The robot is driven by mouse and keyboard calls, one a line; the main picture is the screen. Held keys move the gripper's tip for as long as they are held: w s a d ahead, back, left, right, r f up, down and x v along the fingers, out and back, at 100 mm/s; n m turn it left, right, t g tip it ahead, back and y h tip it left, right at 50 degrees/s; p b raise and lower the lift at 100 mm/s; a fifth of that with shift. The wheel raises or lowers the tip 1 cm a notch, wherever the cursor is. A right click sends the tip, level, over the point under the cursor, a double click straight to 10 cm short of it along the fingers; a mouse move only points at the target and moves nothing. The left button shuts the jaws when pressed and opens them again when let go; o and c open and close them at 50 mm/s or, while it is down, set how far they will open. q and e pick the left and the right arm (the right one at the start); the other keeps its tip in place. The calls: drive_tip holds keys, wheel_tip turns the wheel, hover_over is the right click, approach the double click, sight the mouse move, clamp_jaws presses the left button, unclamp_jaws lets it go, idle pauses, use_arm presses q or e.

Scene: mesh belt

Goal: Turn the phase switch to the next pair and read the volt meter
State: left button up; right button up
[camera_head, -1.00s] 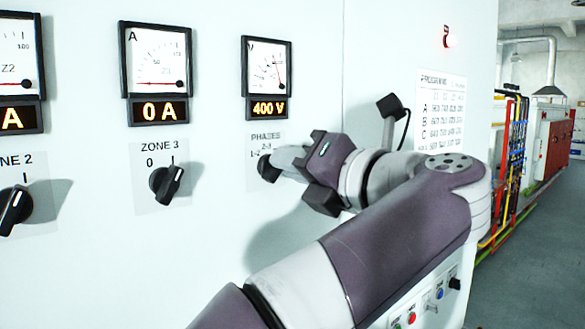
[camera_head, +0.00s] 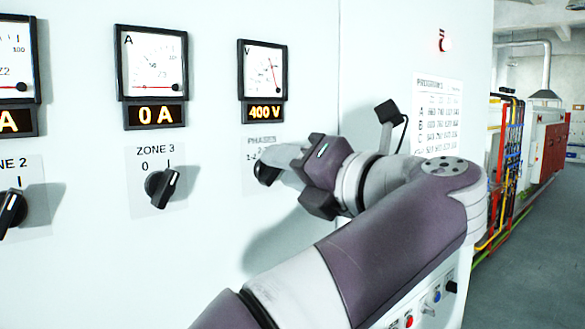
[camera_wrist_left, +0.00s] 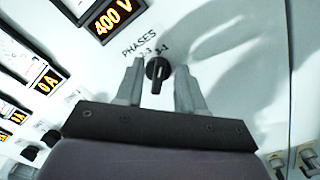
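The phase switch (camera_wrist_left: 157,72) is a round black knob under the PHASES label, with 2-3 and 3-1 readable above it in the left wrist view. In the head view, the phase switch (camera_head: 265,173) is mostly hidden by my left gripper (camera_head: 280,163). In the wrist view, my left gripper (camera_wrist_left: 160,78) is open, one finger on each side of the knob, with small gaps visible. The knob's grip runs roughly up and down in that view; the selected pair is unclear. The volt meter (camera_head: 263,70) has its needle right of centre, and its display (camera_head: 264,112) reads 400 V. My right gripper is not in view.
Left of the phase switch are the ZONE 3 knob (camera_head: 162,187), its ammeter (camera_head: 152,62) reading 0 A, and the ZONE 2 knob (camera_head: 12,210). A red lamp (camera_head: 444,41) and a programme sheet (camera_head: 437,115) are to the right. Small buttons (camera_head: 409,321) sit below my arm.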

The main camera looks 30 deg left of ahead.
use_arm(q)
drive_tip(key=b+v, duration=0.4)
drive_tip(key=v, duration=0.8)
drive_tip(key=shift+d, duration=0.25)
drive_tip(key=shift+s, duration=0.1)
